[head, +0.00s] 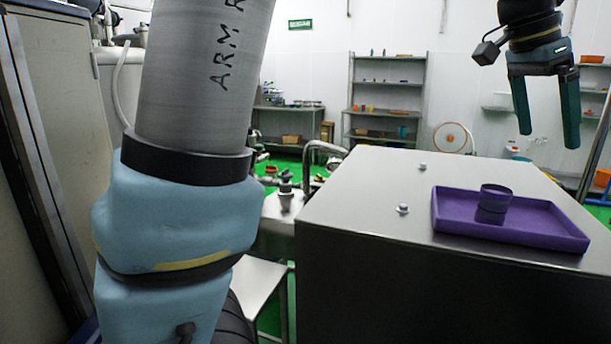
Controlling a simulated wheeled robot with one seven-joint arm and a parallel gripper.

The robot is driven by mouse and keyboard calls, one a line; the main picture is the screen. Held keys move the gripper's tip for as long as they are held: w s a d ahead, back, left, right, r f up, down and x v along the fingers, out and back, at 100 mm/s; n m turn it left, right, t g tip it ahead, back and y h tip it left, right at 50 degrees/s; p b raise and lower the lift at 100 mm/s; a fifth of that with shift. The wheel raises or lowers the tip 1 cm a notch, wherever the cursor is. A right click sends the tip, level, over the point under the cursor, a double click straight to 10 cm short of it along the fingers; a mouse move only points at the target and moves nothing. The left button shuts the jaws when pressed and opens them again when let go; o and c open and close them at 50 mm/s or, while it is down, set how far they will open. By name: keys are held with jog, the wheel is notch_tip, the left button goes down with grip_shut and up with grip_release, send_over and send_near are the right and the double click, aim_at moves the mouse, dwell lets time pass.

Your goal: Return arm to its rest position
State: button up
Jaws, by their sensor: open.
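My gripper (548,130) shows at the upper right of the head view. It is open, with its two teal fingers pointing down and apart, and nothing between them. It hangs in the air above and behind a purple tray. My arm fills the left part of the view with a large grey link and light blue joints. The wrist end runs out of the top of the picture.
The purple tray (455,227) lies on the steel table (350,205) at the right, with a dark purple cup (495,198) standing in it. Small metal knobs (403,209) sit on the tabletop. A sink tap (325,147), shelves (388,85) and a grey cabinet stand around.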

jog(key=w+a+f+n+t+y, duration=0.1)
jog(key=w+a+f+n, duration=0.4)
jog(key=a, duration=0.5)
jog(key=w+a+f+n+t+y, duration=0.1)
jog(key=w+a+f+n, duration=0.15)
jog(key=a+f, duration=0.6)
jog(key=w+a+f+n+y, duration=0.1)
jog(key=w+a+f+n, duration=0.35)
jog(key=a, duration=0.65)
jog(key=s+a+f+n+y, duration=0.1)
jog(key=s+a+f+n, duration=0.2)
jog(key=a, duration=0.4)
jog(key=s+a+f+n, duration=0.2)
jog(key=s+a+f, duration=0.1)
jog(key=a+f, duration=0.3)
notch_tip(320, 180, down, 9)
jog(key=s+b, duration=0.1)
jog(key=b, duration=0.9)
jog(key=shift+s+a+f+m, duration=0.15)
jog(key=shift+s+a+m, duration=0.15)
jog(key=shift+a, duration=0.1)
